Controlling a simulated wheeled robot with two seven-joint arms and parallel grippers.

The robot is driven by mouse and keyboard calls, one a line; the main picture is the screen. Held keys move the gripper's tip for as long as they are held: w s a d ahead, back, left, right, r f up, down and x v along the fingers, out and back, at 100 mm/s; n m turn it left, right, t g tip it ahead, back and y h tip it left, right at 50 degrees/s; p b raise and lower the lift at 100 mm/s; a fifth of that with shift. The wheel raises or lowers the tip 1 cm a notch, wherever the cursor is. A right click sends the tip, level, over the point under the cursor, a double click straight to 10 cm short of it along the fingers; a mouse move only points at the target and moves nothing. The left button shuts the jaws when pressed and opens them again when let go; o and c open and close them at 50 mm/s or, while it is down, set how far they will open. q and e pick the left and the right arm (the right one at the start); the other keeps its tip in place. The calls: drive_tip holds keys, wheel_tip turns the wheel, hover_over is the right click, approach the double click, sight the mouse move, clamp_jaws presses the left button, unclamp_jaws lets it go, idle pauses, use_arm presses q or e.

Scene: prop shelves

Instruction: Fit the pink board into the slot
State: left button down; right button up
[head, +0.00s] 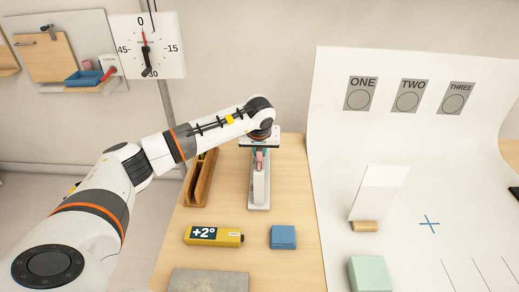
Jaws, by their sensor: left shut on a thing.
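My left gripper (260,151) is over the back of the wooden table, shut on a pink piece (259,163), which looks like the pink board seen nearly edge-on. Most of the piece is hidden by the gripper and wrist. Just below and in front of it stands a narrow white upright part on a flat light base (259,208); I cannot tell whether the pink piece touches it. A brown wooden holder with a long groove (197,188) stands to the left. I cannot tell for certain which of these has the slot. My right gripper is not in view.
A yellow level-like block marked +2° (228,238), a blue block (283,237) and a grey plate (208,281) lie nearer on the table. To the right, a white backdrop (330,130) holds a white card in a wooden foot (365,226) and a pale green block (369,274).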

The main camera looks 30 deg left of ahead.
use_arm(q)
drive_tip(key=c, duration=1.3)
unclamp_jaws()
drive_tip(key=shift+r, duration=0.1)
drive_tip(key=b+v, duration=0.1)
drive_tip(key=v, duration=1)
drive_tip(key=shift+s+r+b, duration=0.15)
drive_tip(key=shift+r+b, duration=0.2)
drive_tip(key=shift+b, duration=0.05)
drive_tip(key=shift+s+d+f, duration=0.1)
